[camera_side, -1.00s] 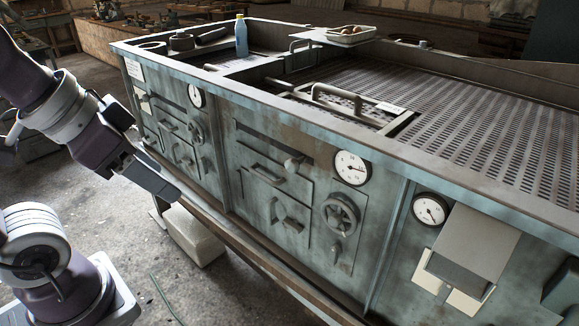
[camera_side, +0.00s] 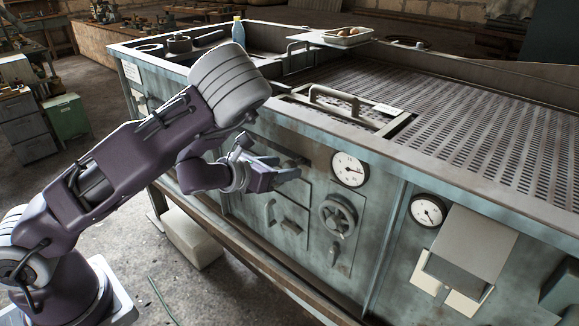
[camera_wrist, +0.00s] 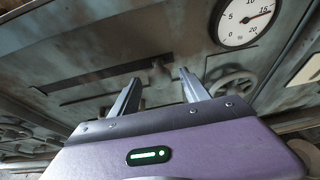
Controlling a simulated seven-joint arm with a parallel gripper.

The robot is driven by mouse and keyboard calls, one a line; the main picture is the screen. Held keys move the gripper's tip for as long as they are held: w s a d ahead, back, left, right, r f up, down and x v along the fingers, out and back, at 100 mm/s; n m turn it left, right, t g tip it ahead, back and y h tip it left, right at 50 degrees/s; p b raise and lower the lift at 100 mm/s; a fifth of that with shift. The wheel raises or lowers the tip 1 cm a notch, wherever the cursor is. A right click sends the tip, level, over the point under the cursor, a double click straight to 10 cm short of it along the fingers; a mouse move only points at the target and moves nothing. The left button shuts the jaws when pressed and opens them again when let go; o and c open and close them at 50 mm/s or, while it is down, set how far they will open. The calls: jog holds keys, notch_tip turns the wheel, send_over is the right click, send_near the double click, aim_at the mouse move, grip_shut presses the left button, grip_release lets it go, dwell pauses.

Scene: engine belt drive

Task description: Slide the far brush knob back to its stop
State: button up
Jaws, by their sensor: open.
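My gripper (camera_side: 288,167) is open in front of the machine's middle panel, at the height of a dark horizontal slot (camera_side: 285,152). In the wrist view, the two spread fingers of my gripper (camera_wrist: 160,76) point at the panel, just below the right part of the slot (camera_wrist: 100,74). The pale knob seen at this slot in the earlier side view is now covered by my gripper. My arm covers much of the left panel.
A round dial gauge (camera_side: 350,169) and a handwheel (camera_side: 338,215) sit to the right of my gripper. A door with handles (camera_side: 290,226) is below it. The machine's top rim and a lifting handle (camera_side: 345,100) are above. Open floor lies in front.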

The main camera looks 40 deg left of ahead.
aim_at(287, 167)
jog(key=x, duration=0.3)
jog(key=shift+w+f, duration=0.1)
grip_shut()
dwell(1.3)
